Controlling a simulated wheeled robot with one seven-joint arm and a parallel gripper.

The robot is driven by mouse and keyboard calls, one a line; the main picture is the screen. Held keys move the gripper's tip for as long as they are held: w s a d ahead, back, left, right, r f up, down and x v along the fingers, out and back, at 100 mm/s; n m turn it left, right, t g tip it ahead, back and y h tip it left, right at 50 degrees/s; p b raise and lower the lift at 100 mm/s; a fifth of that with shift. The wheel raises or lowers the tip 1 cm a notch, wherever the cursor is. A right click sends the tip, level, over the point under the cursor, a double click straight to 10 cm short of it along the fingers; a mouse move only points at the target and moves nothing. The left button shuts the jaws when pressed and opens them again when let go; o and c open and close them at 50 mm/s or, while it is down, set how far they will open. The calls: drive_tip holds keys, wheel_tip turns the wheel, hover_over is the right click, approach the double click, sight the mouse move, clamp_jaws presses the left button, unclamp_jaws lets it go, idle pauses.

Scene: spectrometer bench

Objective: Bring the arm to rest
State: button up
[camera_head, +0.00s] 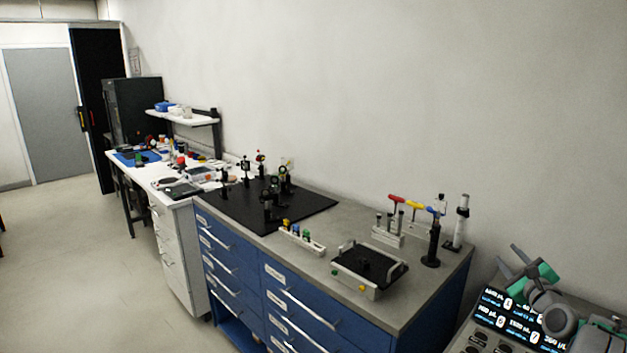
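A blue drawer bench (375,333) carries a black breadboard (228,208) with optics, a handled tray (369,270), coloured-handle drivers (409,203) and upright posts (459,222). A cluttered white desk (118,158) stands behind. Floor (70,260) at left is clear.

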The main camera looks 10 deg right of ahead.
drive_tip(key=w+a+f+n+g+y, duration=0.2)
drive_tip(key=a+n+g+y, duration=0.35)
drive_tip(key=a+n, duration=1.55)
drive_tip(key=s+a+f+g, duration=0.1)
drive_tip(key=s+a+g, duration=0.1)
drive_tip(key=s+a, duration=0.5)
drive_tip(key=s+a+f+g, duration=0.1)
drive_tip(key=s+a+g, duration=0.15)
drive_tip(key=a, duration=0.85)
drive_tip(key=s+a+f+n+g+h, duration=0.1)
drive_tip(key=s+a+f+n+g, duration=0.1)
drive_tip(key=s, duration=0.7)
drive_tip(key=s+a+f+n+g, duration=0.1)
drive_tip(key=s+a+f+n, duration=0.2)
drive_tip(key=s+n, duration=0.3)
drive_tip(key=s+a, duration=0.1)
drive_tip(key=s, duration=0.2)
drive_tip(key=shift+a+f+g+h, duration=0.15)
drive_tip(key=shift+a+g+h, duration=0.15)
drive_tip(key=shift+g+h, duration=0.1)
drive_tip(key=shift+s, duration=0.1)
